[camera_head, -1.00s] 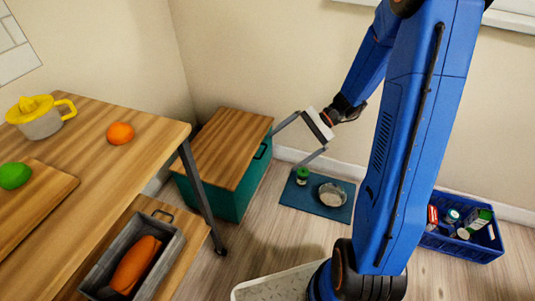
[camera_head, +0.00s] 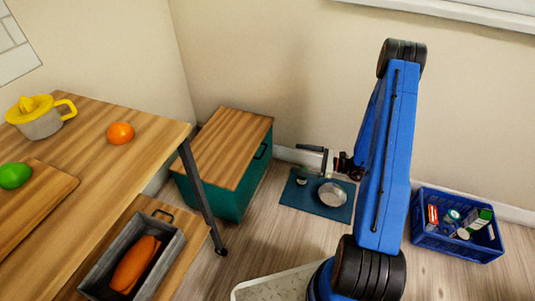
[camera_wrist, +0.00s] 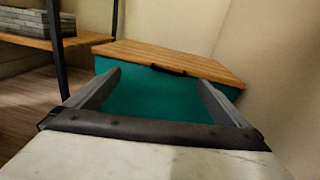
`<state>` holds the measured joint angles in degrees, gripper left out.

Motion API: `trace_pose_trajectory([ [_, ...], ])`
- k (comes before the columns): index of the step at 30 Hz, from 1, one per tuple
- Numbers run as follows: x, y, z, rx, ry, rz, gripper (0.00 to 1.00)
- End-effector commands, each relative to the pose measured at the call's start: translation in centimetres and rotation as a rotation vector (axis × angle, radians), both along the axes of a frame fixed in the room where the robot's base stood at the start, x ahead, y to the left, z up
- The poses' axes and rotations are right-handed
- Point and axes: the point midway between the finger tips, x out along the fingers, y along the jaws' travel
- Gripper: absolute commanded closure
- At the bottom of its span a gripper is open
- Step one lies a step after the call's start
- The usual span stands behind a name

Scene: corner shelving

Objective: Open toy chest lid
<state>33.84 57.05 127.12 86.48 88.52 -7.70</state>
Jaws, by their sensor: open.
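The toy chest (camera_head: 229,203) is teal with a flat wooden lid (camera_head: 225,146), and it stands in the corner with the lid closed. A dark handle (camera_head: 261,150) sits at the lid's edge on the right-hand side. My gripper (camera_head: 325,160) is open and empty, to the right of the chest and apart from it, above the mat. In the wrist view my open fingers (camera_wrist: 160,88) point at the chest's teal front (camera_wrist: 155,103). The handle (camera_wrist: 168,70) shows there beyond the fingers, near the lid's front edge.
A blue mat (camera_head: 290,197) with a metal bowl (camera_head: 332,194) and a can (camera_head: 302,177) lies below my gripper. A blue crate (camera_head: 455,243) of groceries stands at the right. A wooden table (camera_head: 95,130) on dark legs stands left, near the chest. Walls close behind.

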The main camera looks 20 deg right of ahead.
Motion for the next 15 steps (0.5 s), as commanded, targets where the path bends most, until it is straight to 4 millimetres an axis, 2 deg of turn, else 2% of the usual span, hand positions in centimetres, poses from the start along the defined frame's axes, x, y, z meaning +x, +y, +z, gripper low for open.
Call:
trace_pose_trajectory([
  [3,0.2,-1.1,-2.3,0.032,0.025,-0.059,0.00],
  [6,0.3,-1.6,-3.3,0.046,0.036,-0.087,0.00],
  [11,0.6,-1.5,-3.7,0.052,0.040,-0.103,0.00],
  [15,1.4,-0.3,-3.7,0.052,0.040,-0.100,0.00],
])
